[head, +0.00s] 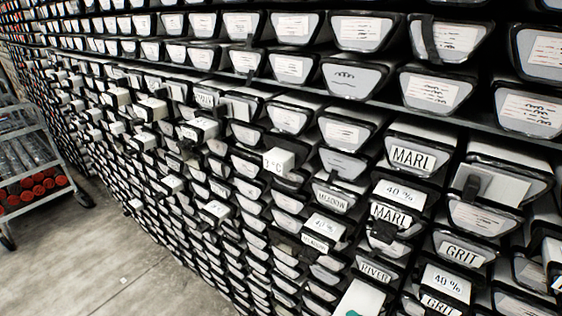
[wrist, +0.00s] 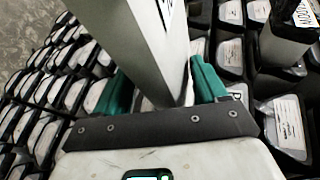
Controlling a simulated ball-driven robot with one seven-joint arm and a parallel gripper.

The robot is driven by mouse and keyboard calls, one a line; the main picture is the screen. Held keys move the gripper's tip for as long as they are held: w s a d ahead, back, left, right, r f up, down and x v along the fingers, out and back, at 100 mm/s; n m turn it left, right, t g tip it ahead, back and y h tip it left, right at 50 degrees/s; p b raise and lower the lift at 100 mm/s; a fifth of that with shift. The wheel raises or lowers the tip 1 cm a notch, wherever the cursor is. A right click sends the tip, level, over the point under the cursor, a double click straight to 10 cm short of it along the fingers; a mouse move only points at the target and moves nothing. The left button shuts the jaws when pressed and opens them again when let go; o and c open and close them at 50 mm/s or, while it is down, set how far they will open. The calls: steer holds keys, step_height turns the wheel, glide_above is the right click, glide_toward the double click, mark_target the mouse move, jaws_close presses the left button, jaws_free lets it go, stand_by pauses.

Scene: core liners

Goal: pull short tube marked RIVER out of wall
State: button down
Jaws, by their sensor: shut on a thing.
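In the wrist view my gripper (wrist: 160,88) has its teal fingers on both sides of a pale grey short tube (wrist: 130,45) and is shut on it. The tube stands out past the fingers toward the top edge. Only the edge of a white label with dark print shows on it, too little to read. In the head view a liner end marked RIVER (head: 376,271) sits in the wall at the bottom right. Just below it a white shape with a teal spot is cut off by the bottom edge; I cannot tell if it is the tube or my gripper.
The wall of liners (head: 345,135) fills most of the head view. A cart (head: 30,165) with red-ended tubes stands at the left. The floor (head: 110,262) before the wall is clear.

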steer(key=shift+s+a+f+p, duration=0.1)
steer(key=shift+s+a+p, duration=0.25)
steer(key=shift+s+a, duration=0.5)
steer(key=shift+s+a+f+p, duration=0.15)
steer(key=shift+s+a+p, duration=0.3)
steer(key=shift+s, duration=0.65)
steer(key=shift+s+a+f+p, duration=0.1)
steer(key=shift+s+a+p, duration=0.15)
steer(key=shift+s+a, duration=0.65)
steer(key=shift+s+a+r+p, duration=0.3)
steer(key=shift+s+a, duration=0.1)
steer(key=shift+s, duration=0.3)
steer(key=shift+s+a+p, duration=0.3)
steer(key=shift+s+a, duration=0.45)
steer(key=shift+s, duration=0.3)
